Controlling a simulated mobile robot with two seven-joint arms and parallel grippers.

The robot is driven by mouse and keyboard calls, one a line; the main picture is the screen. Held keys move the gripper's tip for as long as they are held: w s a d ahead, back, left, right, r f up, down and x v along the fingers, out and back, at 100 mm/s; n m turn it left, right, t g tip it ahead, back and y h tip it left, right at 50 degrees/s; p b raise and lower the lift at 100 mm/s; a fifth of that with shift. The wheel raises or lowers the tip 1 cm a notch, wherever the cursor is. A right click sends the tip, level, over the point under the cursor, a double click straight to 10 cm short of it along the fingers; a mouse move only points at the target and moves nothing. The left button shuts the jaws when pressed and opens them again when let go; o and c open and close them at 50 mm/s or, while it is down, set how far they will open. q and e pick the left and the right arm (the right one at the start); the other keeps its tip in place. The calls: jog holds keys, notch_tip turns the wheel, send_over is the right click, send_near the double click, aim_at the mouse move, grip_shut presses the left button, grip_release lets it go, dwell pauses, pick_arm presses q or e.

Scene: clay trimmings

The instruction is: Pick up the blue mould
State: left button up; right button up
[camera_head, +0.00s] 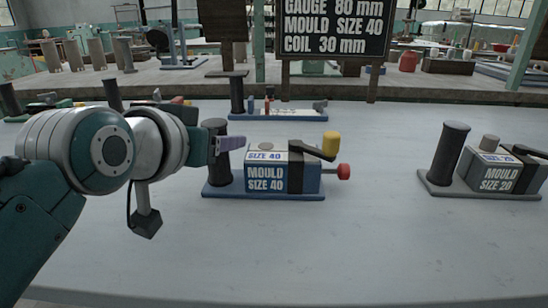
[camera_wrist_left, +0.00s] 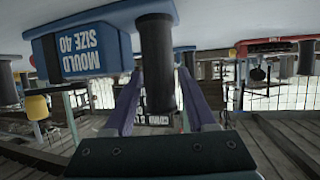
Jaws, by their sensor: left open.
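The blue mould (camera_head: 265,176) stands upright on the table, a block marked "MOULD SIZE 40" on a blue base, with a black upright post at its left end, a yellow knob and a red knob at its right. My left gripper (camera_head: 229,144) is open at the upper part of this post. In the left wrist view, which is upside down, the post (camera_wrist_left: 157,62) shows between the two purplish fingers of the gripper (camera_wrist_left: 158,82), with the mould's block (camera_wrist_left: 85,52) beside it. Whether the fingers touch the post cannot be told. My right gripper is out of view.
A grey-based mould (camera_head: 500,176) marked "MOULD SIZE 20" stands at the right. Another blue-based mould (camera_head: 285,116) stands behind the near one, and more lie at the far left. A dark sign (camera_head: 335,28) reads "MOULD SIZE 40". The table's front is clear.

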pick_arm(q)
jog(key=shift+c, duration=0.3)
grip_shut()
dwell(1.0)
jog(key=shift+r, duration=0.1)
